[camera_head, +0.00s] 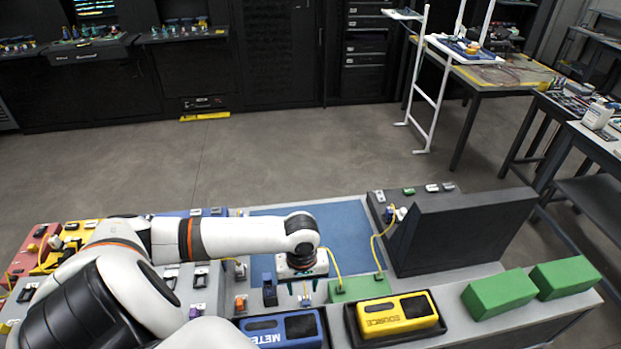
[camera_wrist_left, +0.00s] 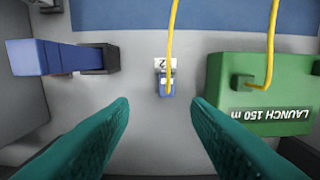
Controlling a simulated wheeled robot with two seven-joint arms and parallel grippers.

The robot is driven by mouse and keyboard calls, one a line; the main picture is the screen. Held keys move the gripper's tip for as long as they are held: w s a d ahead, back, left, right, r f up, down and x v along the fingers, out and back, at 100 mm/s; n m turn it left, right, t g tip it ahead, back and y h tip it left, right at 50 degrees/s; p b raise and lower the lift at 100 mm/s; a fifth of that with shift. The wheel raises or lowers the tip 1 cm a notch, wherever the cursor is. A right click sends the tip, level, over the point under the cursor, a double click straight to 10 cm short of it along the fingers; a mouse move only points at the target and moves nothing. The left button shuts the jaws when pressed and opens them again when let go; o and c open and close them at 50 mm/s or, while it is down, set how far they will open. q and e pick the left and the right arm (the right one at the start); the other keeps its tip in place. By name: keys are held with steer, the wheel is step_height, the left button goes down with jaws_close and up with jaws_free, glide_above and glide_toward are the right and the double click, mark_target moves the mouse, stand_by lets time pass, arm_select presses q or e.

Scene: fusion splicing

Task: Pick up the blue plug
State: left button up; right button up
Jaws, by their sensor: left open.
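The small blue plug (camera_wrist_left: 167,86) sits on the grey bench top in front of a white number label, with a yellow cable (camera_wrist_left: 172,40) rising from it. My left gripper (camera_wrist_left: 160,104) is open, its two teal fingers apart. In the left wrist view the plug shows between and just beyond the fingertips, and nothing is held. In the head view the left gripper (camera_head: 298,291) points down over the bench, and the plug (camera_head: 306,300) shows small near its fingertips. I cannot tell the exact height gap. My right gripper is not in view.
A green "LAUNCH 150 m" box (camera_wrist_left: 262,95) stands right of the plug. A blue piece with a black end (camera_wrist_left: 62,58) lies to its left. A yellow SOURCE box (camera_head: 397,314) and a blue METER box (camera_head: 284,329) sit along the bench's front.

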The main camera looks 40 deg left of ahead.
mark_target(306, 300)
arm_select(q)
step_height(306, 300, down, 3)
steer(key=shift+s+r, duration=0.1)
steer(key=shift+r, duration=0.1)
steer(key=f, duration=0.1)
steer(key=w+f+p, duration=0.1)
steer(key=f, duration=0.1)
steer(key=shift+d, duration=0.1)
step_height(306, 300, down, 2)
steer(key=shift+f, duration=0.6)
steer(key=shift+c, duration=0.2)
steer(key=c, duration=0.9)
jaws_close()
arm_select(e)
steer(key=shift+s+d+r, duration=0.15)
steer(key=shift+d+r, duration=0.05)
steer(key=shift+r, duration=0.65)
